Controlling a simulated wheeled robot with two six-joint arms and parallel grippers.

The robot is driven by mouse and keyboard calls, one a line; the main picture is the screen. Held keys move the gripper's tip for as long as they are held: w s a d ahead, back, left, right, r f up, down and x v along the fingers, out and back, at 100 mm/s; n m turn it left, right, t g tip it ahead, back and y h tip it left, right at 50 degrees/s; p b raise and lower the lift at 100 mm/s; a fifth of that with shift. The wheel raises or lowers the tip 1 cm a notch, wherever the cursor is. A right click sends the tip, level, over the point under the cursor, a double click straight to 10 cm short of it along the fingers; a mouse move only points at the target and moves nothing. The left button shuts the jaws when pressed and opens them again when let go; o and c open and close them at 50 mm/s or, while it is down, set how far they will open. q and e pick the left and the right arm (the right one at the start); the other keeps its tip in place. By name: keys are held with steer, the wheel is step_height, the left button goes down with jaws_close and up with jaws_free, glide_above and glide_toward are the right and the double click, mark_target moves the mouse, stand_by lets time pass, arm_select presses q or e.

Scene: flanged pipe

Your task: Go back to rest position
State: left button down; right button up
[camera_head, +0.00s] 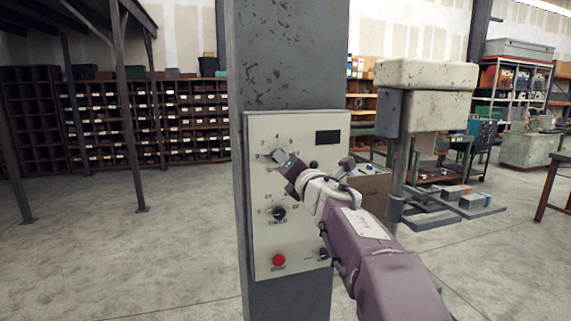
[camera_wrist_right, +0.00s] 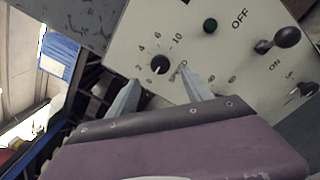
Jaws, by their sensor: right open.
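My right gripper (camera_head: 284,158) reaches in from the right on its purple arm, in front of the upper left of a cream control panel (camera_head: 300,235). In the right wrist view, my right gripper (camera_wrist_right: 159,89) has its two fingers spread with nothing between them. The black speed knob (camera_wrist_right: 160,64) lies just beyond the fingertips, with numbers around it. I cannot tell whether the fingers touch the panel. In the head view the gripper mostly covers this knob. My left gripper is not in view.
The panel is on a grey column (camera_head: 287,60). It has a lower dial (camera_head: 279,214), a red button (camera_head: 278,260), a dark display (camera_head: 328,137) and a green button (camera_wrist_right: 210,25). A drill-press-like machine (camera_head: 425,75) stands to the right. The floor at left is clear.

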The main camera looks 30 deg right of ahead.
steer(key=shift+s, duration=0.1)
stand_by(0.4)
steer(key=w+a+f+g+y+p, duration=0.1)
steer(key=w+a+f+y+p, duration=0.15)
steer(key=a+f, duration=0.5)
steer(key=s+a+f+m+g, duration=0.1)
steer(key=a+f+m+g, duration=0.4)
steer(key=f, duration=0.8)
steer(key=s+a+f+m+g+y, duration=0.1)
steer(key=s+f+m+g, duration=0.4)
steer(key=s+f+m, duration=0.5)
steer(key=s+a+f+m+g+p, duration=0.1)
steer(key=s+a+f+m+g, duration=0.3)
steer(key=s+f+m, duration=0.5)
steer(key=s+f+g, duration=0.1)
steer(key=s+f, duration=0.1)
steer(key=s, duration=0.4)
steer(key=shift+f+m+y, duration=0.35)
steer(key=shift+m, duration=0.05)
